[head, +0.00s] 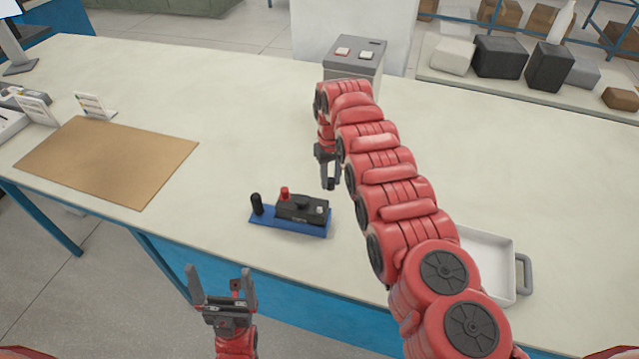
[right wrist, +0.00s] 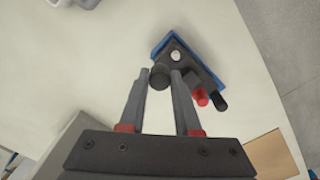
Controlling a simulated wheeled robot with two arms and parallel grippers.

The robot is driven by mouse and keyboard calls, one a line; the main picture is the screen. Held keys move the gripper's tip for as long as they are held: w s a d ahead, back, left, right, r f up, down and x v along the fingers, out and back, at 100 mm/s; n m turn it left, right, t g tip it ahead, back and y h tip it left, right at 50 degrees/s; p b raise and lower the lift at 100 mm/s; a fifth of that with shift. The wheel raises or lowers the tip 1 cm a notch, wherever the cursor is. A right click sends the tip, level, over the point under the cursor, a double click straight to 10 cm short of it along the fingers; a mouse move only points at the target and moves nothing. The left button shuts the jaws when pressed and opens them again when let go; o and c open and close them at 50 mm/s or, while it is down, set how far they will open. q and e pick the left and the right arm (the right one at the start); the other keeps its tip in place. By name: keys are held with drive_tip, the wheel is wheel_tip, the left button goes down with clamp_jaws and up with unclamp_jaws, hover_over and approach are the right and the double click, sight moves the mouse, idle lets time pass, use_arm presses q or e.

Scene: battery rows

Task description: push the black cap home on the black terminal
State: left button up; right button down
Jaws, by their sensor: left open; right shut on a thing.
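The black battery (head: 296,212) sits on a blue base (head: 290,228) near the table's front edge. A red cap (head: 285,193) stands at its left end, and a bare pale terminal (head: 320,209) shows at its right end. The pale terminal also shows in the right wrist view (right wrist: 175,55). My right gripper (head: 329,183) is shut on the black cap (right wrist: 160,77), above and apart from the battery, beyond its right end. In the wrist view the cap sits between the fingertips, beside the pale terminal. My left gripper (head: 222,280) is open and empty, in front of the table edge.
A black post (head: 256,204) stands on the blue base left of the battery. A grey box with buttons (head: 353,65) stands behind my right arm. A white tray (head: 490,262) lies at the right, partly behind that arm. A brown mat (head: 107,158) lies at the left; the table between is clear.

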drive_tip(key=shift+s+a+f, duration=0.1)
drive_tip(key=shift+s+a, duration=0.05)
drive_tip(key=shift+a, duration=0.1)
drive_tip(key=shift+s+a+f, duration=0.1)
drive_tip(key=shift+a, duration=0.25)
drive_tip(key=shift+s+a+f+n+p, duration=0.2)
drive_tip(key=shift+a+f, duration=0.1)
drive_tip(key=shift+a, duration=0.15)
drive_tip(key=shift+s+a+f+n+p, duration=0.1)
drive_tip(key=shift+s+a+f+p, duration=0.1)
drive_tip(key=shift+a+f, duration=0.15)
drive_tip(key=shift+w+f+b, duration=0.1)
drive_tip(key=shift+f+b, duration=1.65)
drive_tip(key=shift+f, duration=0.35)
drive_tip(key=shift+r, duration=0.1)
drive_tip(key=shift+p, duration=0.55)
